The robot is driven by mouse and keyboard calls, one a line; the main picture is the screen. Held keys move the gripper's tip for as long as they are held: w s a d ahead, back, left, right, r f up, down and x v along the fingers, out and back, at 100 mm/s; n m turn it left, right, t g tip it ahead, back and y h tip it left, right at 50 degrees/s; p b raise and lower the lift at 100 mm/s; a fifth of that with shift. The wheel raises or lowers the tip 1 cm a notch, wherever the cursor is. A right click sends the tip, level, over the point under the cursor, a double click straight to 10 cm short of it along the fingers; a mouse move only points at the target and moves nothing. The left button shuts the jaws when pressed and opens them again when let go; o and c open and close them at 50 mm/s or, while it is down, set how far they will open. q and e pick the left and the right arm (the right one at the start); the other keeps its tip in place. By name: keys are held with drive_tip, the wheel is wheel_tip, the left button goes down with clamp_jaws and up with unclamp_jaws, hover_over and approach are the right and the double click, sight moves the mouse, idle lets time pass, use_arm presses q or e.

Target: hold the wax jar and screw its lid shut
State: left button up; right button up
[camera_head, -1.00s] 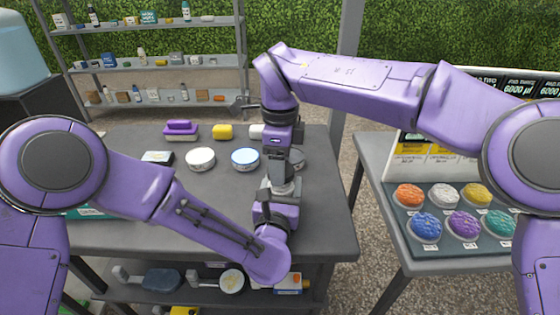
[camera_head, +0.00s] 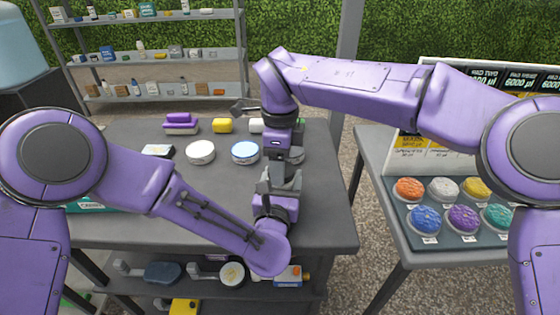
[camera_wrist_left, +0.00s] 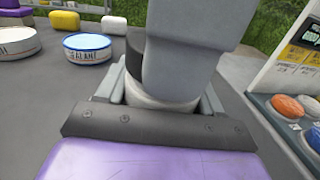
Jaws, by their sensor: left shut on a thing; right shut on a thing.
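My left gripper (camera_wrist_left: 160,104) is shut on the wax jar (camera_wrist_left: 153,94), whose pale round side shows between the fingers in the left wrist view. In the head view my left gripper (camera_head: 276,193) is above the dark table. My right gripper (camera_head: 281,178) comes down from above, directly over the left one, and is shut. Its grey fingers also fill the top middle of the left wrist view (camera_wrist_left: 190,55) and cover the top of the jar. I cannot make out the lid, or whether it sits level. The jar is hidden in the head view.
On the table (camera_head: 130,222) stand a white round tin (camera_head: 200,153), a blue-rimmed tin (camera_head: 245,152), a yellow block (camera_head: 222,125) and a purple brush (camera_head: 181,122). A side table at right holds coloured pads (camera_head: 425,219). Shelving (camera_head: 160,57) stands behind.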

drive_tip(key=shift+f, duration=0.35)
use_arm(q)
clamp_jaws()
use_arm(e)
drive_tip(key=m, duration=0.9)
drive_tip(key=shift+w, duration=0.1)
drive_tip(key=m, duration=0.6)
drive_tip(key=shift+d, duration=0.1)
drive_tip(key=m, duration=1.5)
drive_tip(key=shift+d, duration=0.1)
